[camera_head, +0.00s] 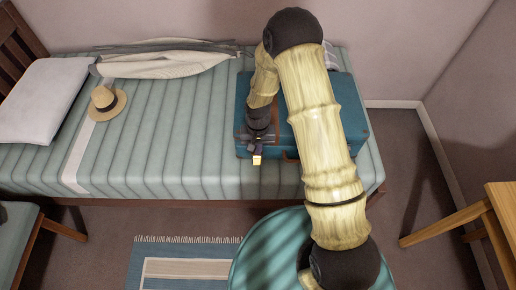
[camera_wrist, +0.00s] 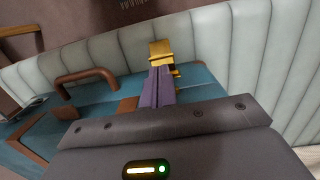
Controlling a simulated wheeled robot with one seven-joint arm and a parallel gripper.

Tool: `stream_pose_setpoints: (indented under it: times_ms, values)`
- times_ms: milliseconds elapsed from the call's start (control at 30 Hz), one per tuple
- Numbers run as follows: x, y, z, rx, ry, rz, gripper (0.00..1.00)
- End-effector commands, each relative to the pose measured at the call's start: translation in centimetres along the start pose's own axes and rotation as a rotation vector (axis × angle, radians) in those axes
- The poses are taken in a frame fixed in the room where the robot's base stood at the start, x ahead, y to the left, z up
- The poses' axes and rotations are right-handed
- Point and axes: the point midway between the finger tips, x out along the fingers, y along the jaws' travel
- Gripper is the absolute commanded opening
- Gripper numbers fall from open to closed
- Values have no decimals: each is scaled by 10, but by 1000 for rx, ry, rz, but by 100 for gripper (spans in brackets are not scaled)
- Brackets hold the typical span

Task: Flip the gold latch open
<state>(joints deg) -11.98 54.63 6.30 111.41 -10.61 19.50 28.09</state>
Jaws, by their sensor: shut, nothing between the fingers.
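A blue suitcase (camera_head: 350,112) lies on the bed, partly hidden behind my arm. The gold latch (camera_head: 257,160) shows at its front left edge. In the wrist view the gold latch (camera_wrist: 160,50) is right at the tips of my gripper, at the edge of the blue suitcase (camera_wrist: 203,80). My gripper (camera_head: 258,148) is shut and empty, pointing at the latch. In the wrist view the purple fingers of my gripper (camera_wrist: 160,76) lie together and overlap the latch's lower part. I cannot tell whether they touch it.
The suitcase's brown handle (camera_wrist: 88,80) is left of the fingers in the wrist view. On the bed (camera_head: 190,150) are a straw hat (camera_head: 106,102), a pillow (camera_head: 45,100) and a pale cloth item (camera_head: 165,62). A wooden table (camera_head: 500,210) stands at right. A blue rug (camera_head: 180,262) lies in front.

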Motion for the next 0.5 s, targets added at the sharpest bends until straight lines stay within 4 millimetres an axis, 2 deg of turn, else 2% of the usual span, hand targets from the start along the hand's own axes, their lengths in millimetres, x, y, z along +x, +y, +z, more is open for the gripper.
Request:
stream_pose_setpoints:
  times_ms: [500]
  values:
    - [8,0,10,0,-1,0,0]
